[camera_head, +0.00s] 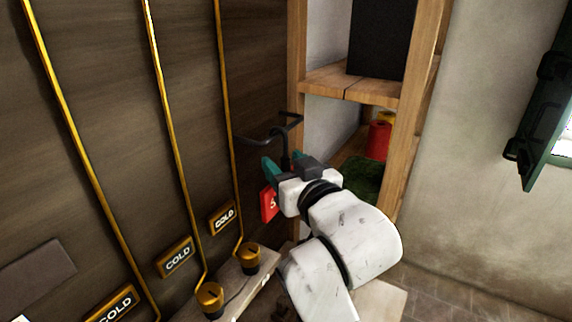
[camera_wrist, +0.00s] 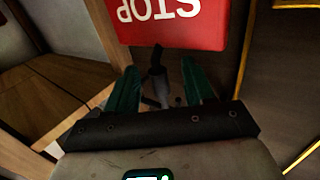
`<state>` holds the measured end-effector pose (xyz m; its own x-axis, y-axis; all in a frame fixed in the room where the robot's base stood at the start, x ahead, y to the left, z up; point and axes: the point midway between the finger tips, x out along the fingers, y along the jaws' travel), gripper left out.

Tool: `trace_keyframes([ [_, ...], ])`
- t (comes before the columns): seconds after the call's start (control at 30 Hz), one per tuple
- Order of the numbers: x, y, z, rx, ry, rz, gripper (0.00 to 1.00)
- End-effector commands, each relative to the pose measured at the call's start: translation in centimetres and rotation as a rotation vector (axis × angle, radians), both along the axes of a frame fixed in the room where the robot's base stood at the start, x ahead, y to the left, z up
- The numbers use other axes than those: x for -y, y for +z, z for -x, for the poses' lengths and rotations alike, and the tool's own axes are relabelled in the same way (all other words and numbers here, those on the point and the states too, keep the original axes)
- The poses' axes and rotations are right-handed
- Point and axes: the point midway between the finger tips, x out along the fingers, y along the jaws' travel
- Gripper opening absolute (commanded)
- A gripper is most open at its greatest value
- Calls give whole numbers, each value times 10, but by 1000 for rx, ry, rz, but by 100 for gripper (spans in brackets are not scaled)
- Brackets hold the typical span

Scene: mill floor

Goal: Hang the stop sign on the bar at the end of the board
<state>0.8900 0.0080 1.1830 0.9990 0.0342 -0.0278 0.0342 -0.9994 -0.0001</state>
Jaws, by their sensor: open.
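The red stop sign (camera_head: 268,204) shows beside the board, partly hidden behind my gripper. In the wrist view the sign (camera_wrist: 170,22) is upside down and close to the fingertips. A dark stem or hook (camera_wrist: 157,72) lies between the fingers. My gripper (camera_head: 286,165) is open, its teal fingers (camera_wrist: 160,82) on either side of that stem with gaps visible. The dark bar (camera_head: 258,140) sticks out at the right end of the board (camera_head: 100,130). A dark upright piece meets the bar just above my gripper; whether it hangs on the bar is hard to tell.
A wooden shelf unit (camera_head: 400,150) stands close to the right, with a black box (camera_head: 382,38) and a red can (camera_head: 379,140). Yellow pipes (camera_head: 168,130) and COLD labels (camera_head: 178,257) run along the board. A green shutter (camera_head: 545,110) is far right.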

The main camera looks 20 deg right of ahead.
Motion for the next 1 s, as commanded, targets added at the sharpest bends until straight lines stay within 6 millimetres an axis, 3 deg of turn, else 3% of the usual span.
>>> trace_keyframes([
  [0.33, 0, -1, 10, -1, 0, 0, 52],
  [0.7, 3, 1, 84, 1, 1, -2, 52],
  [1.0, 3, 4, 104, -3, 0, 0, 52],
])
